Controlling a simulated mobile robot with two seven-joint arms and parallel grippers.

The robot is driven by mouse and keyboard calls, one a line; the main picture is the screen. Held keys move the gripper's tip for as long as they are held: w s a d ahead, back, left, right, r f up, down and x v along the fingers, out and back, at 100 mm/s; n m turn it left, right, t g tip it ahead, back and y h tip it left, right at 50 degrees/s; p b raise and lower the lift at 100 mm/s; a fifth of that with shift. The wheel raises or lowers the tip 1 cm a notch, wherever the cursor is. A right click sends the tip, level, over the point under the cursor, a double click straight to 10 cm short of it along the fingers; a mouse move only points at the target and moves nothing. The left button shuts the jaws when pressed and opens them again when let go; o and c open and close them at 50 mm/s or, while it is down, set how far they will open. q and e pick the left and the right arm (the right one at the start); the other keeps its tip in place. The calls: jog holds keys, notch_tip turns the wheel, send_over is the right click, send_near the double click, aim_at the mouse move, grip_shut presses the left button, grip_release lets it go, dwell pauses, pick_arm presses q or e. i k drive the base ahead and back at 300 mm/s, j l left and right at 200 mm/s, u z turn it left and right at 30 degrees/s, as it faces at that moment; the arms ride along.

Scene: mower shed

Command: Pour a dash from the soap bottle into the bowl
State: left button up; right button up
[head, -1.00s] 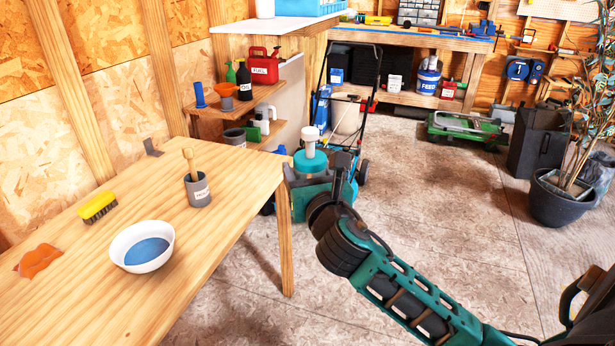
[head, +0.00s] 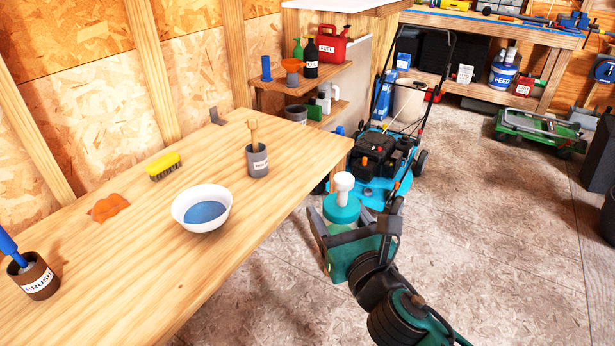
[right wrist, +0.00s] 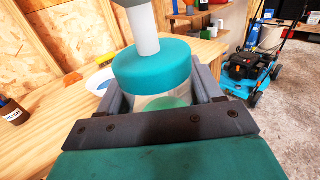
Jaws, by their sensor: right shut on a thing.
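The soap bottle (head: 341,209) has a teal cap, a white pump top and a clear body. It is upright in my right gripper (head: 352,232), which is shut on it, off the table's right edge above the floor. In the right wrist view the bottle (right wrist: 152,75) stands between the fingers (right wrist: 160,105), with a little green liquid low in its body. The white bowl (head: 202,208) with blue inside sits on the wooden table, to the left of the bottle. Its rim also shows in the right wrist view (right wrist: 97,84). My left gripper is not in view.
On the table (head: 200,270) are a yellow brush (head: 163,166), an orange cloth (head: 109,207), a grey cup with a wooden-handled tool (head: 257,160) and a brown brush cup (head: 37,278). A blue mower (head: 375,160) stands behind the bottle. The table between bowl and bottle is clear.

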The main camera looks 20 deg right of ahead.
aim_at(202, 209)
jog(key=i+l, duration=0.2)
jog(key=l, duration=0.2)
jog(key=i+l, duration=0.25)
jog(key=l, duration=0.2)
jog(key=i+l, duration=0.2)
jog(key=l, duration=0.2)
jog(key=i+l, duration=0.1)
jog(key=i+l+u, duration=0.15)
jog(key=l, duration=0.15)
jog(key=u, duration=1.6)
jog(key=k+j, duration=0.05)
